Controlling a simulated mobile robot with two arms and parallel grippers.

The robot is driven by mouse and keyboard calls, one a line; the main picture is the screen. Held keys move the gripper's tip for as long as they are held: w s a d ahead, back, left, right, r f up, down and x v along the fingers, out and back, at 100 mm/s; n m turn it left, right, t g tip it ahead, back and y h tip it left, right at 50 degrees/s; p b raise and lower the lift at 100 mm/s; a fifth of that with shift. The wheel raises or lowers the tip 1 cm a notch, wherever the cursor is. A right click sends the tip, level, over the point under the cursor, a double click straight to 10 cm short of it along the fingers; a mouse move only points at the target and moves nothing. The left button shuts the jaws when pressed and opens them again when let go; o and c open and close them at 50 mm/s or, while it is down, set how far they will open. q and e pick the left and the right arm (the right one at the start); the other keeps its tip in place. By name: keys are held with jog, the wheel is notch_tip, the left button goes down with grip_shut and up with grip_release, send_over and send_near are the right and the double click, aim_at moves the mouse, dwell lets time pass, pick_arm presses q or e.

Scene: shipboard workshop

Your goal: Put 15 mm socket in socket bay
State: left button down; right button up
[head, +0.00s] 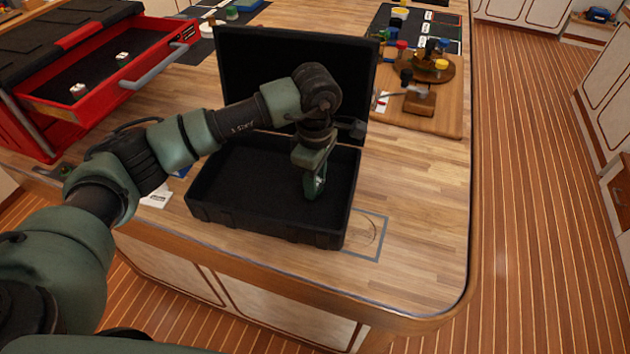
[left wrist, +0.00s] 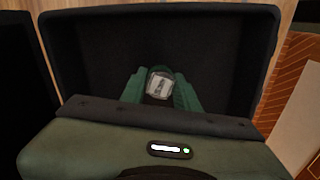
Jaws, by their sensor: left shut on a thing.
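My left gripper (head: 314,188) reaches down into the open black case, over the right part of its inside. In the left wrist view the gripper (left wrist: 158,92) is shut on a small silver socket (left wrist: 160,83) with a pale label; the label's text is too small to read. The black case (head: 265,233) stands open on the wooden worktop with its lid raised at the back. Its dark inside looks empty apart from the gripper, and I cannot make out separate bays. My right gripper does not show.
A red tool chest (head: 50,135) with an open drawer holding small labelled pieces stands at the left. A wooden board (head: 440,115) with tools lies at the right. A marked rectangle (head: 368,245) is on the worktop at the case's front right corner.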

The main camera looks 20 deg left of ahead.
pick_arm(q)
jog(key=shift+f, duration=0.6)
jog(key=shift+f, duration=0.15)
jog(key=c, duration=1)
grip_release()
jog(key=shift+c, duration=0.2)
notch_tip(320, 180, up, 11)
jog(key=b, duration=0.3)
jog(key=shift+r, duration=0.7)
